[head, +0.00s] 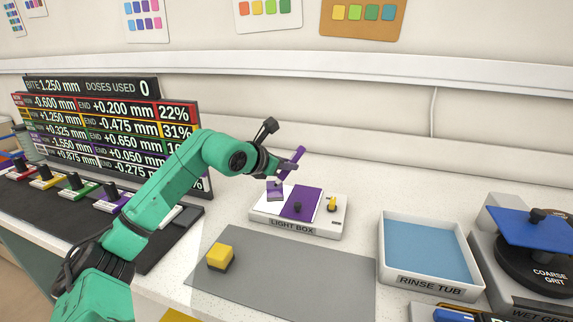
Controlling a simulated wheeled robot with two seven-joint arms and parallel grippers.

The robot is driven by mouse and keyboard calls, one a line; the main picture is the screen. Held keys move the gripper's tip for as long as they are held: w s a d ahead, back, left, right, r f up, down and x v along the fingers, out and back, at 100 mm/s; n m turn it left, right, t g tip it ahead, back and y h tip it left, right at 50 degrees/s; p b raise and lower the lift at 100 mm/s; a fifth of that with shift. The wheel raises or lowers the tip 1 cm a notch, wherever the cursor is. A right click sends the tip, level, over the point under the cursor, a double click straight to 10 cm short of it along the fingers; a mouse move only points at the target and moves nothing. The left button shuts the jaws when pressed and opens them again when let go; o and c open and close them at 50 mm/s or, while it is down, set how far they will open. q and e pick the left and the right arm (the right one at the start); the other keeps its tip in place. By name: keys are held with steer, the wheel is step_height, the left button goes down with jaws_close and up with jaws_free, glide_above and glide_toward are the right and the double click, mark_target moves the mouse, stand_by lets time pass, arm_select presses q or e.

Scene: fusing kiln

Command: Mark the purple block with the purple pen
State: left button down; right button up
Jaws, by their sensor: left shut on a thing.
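My left gripper (278,167) is above the light box (293,229) and shut on the purple pen (294,160). The pen is tilted, its upper end leaning up to the right and its lower end pointing down toward the left part of the box. A small purple block (275,185) shows on the left part of the light box, just below the gripper. I cannot tell whether the pen tip touches the block. My right gripper is not in view.
A purple panel (312,198) and a yellow knob (332,204) are on the light box. A yellow block (220,254) with a dark base sits on the grey mat (290,285), which is mostly clear. The rinse tub (430,285) and grinder (540,260) stand right; a readout board (110,105) stands left.

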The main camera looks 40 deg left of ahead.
arm_select(q)
steer(key=shift+f, duration=0.15)
steer(key=shift+w+a, duration=0.1)
stand_by(0.3)
steer(key=shift+w+a+p, duration=0.3)
steer(key=shift+w+a, duration=0.05)
steer(key=shift+w, duration=0.05)
steer(key=shift+w+a, duration=0.2)
steer(key=shift+w, duration=0.1)
steer(key=shift+w+a+p, duration=0.25)
steer(key=shift+a+p, duration=0.05)
steer(key=shift+p, duration=0.15)
steer(key=shift+w+a+p, duration=0.3)
steer(key=shift+w+p, duration=0.05)
steer(key=shift+p, duration=0.05)
